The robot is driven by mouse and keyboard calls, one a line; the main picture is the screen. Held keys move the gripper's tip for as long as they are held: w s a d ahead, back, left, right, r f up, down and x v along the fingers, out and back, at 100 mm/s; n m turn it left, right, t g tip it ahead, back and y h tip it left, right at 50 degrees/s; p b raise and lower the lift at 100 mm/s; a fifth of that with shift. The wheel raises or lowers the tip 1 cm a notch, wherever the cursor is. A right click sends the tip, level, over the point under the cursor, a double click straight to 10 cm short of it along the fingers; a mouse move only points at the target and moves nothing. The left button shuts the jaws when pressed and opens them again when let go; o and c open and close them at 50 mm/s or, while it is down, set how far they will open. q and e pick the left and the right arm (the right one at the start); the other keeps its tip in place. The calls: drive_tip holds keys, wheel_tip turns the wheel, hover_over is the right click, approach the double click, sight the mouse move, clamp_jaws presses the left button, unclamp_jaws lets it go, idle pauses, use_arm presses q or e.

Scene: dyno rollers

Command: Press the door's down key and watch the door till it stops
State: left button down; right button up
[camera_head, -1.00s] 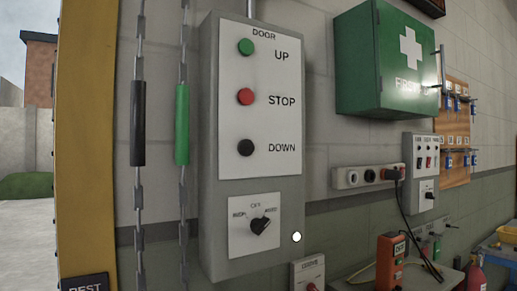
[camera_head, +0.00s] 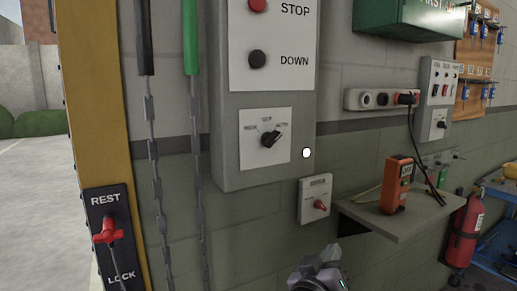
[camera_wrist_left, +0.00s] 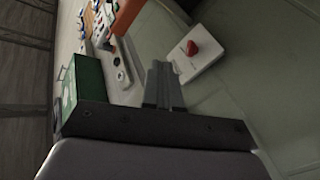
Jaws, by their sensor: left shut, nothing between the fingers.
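The grey door control box (camera_head: 222,150) hangs on the wall in the head view. Its black down key (camera_head: 257,60) shows near the top, with the word DOWN beside it. The red stop key (camera_head: 257,5) is cut by the top edge, and the up key is out of frame. A black selector knob (camera_head: 270,139) sits below. My left gripper (camera_head: 326,258) is shut and empty at the bottom, below the box and apart from it. Its closed fingers also show in the left wrist view (camera_wrist_left: 162,88). At the left, the doorway shows the yard outside; no door panel is visible. My right gripper is not in view.
Two chains (camera_head: 152,150) hang left of the box by a yellow post (camera_head: 88,100) with a red REST/LOCK handle (camera_head: 108,232). A small white box with a red switch (camera_head: 318,205), a shelf (camera_head: 405,222) with an orange meter (camera_head: 396,186), and an extinguisher (camera_head: 465,235) are to the right.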

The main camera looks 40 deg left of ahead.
sight(257, 59)
use_arm(q)
wheel_tip(257, 59, up, 19)
drive_tip(key=a+n+t+y, duration=0.1)
drive_tip(key=n+t+y, duration=0.2)
drive_tip(key=n+y, duration=0.35)
drive_tip(key=s+a+r+n+g+y, duration=0.1)
drive_tip(key=s+r+n+y, duration=0.3)
drive_tip(key=r+n, duration=0.3)
drive_tip(key=s+a+r+n+g+y+b, duration=0.1)
drive_tip(key=s+r+n+y, duration=0.4)
drive_tip(key=r+n, duration=0.3)
wheel_tip(257, 59, up, 3)
drive_tip(key=shift+s+a+f, duration=0.1)
drive_tip(key=shift+s+a, duration=0.05)
drive_tip(key=shift+s, duration=0.1)
drive_tip(key=shift+n+y, duration=0.25)
drive_tip(key=w+a, duration=0.1)
drive_tip(key=a, duration=0.1)
drive_tip(key=w+a+p, duration=0.1)
drive_tip(key=a, duration=0.2)
drive_tip(key=w+a+p, duration=0.1)
drive_tip(key=a, duration=0.2)
drive_tip(key=shift+w+a, duration=0.1)
drive_tip(key=shift+w, duration=0.1)
